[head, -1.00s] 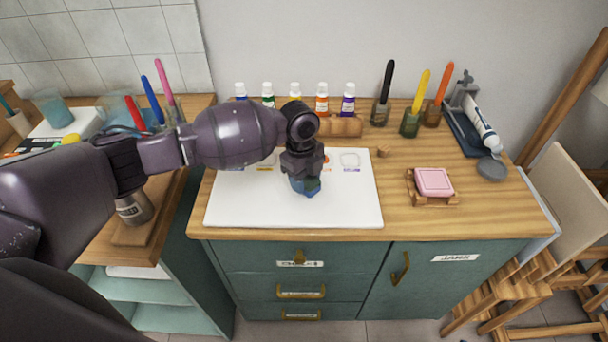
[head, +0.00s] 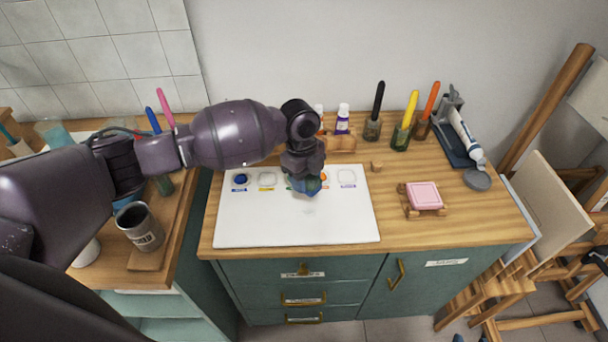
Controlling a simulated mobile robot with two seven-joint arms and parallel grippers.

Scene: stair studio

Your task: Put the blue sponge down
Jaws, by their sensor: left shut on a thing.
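My left gripper (head: 303,176) points down over the white board (head: 290,225) on the wooden counter. It is shut on the blue sponge (head: 307,188), of which only a small blue part shows below the fingers. The sponge is over the board's back part, near the row of colour spots; I cannot tell whether it touches the board. The gripper hides part of that row. My right gripper is not in view.
A pink sponge (head: 424,195) sits on a small wooden rack to the right. Jars with black, yellow and orange-handled tools (head: 401,137) and paint bottles (head: 342,118) stand at the back. A metal can (head: 140,228) stands left. The board's front is clear.

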